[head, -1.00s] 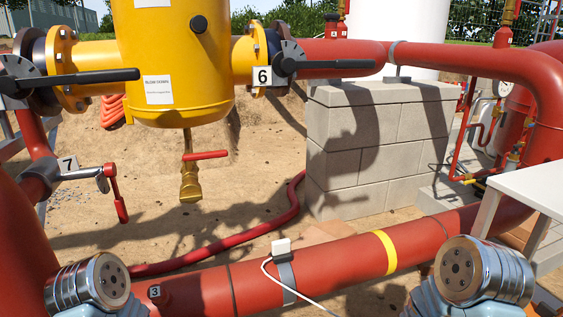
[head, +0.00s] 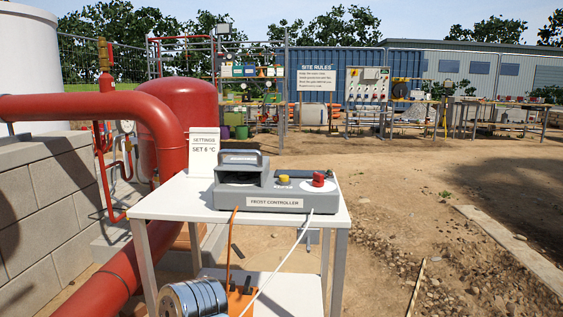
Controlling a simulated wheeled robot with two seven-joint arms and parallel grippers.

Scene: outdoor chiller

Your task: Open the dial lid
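A grey frost controller (head: 275,203) stands on a white table (head: 165,205) in the head view. Its left part is a raised grey housing with a dark recess in front and a grey handle (head: 240,155) on top. I cannot tell which part is the dial lid, or whether this housing is it. On the right of the controller are a yellow button (head: 284,178) and a red knob (head: 319,180) on a white round plate. Neither of my grippers is in view. Only a silver joint of my own arm shows at the bottom.
An orange cable (head: 230,245) and a white cable (head: 280,265) hang in front. Red pipework (head: 105,285) and a block wall (head: 50,205) are at left. Open dirt ground lies at right.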

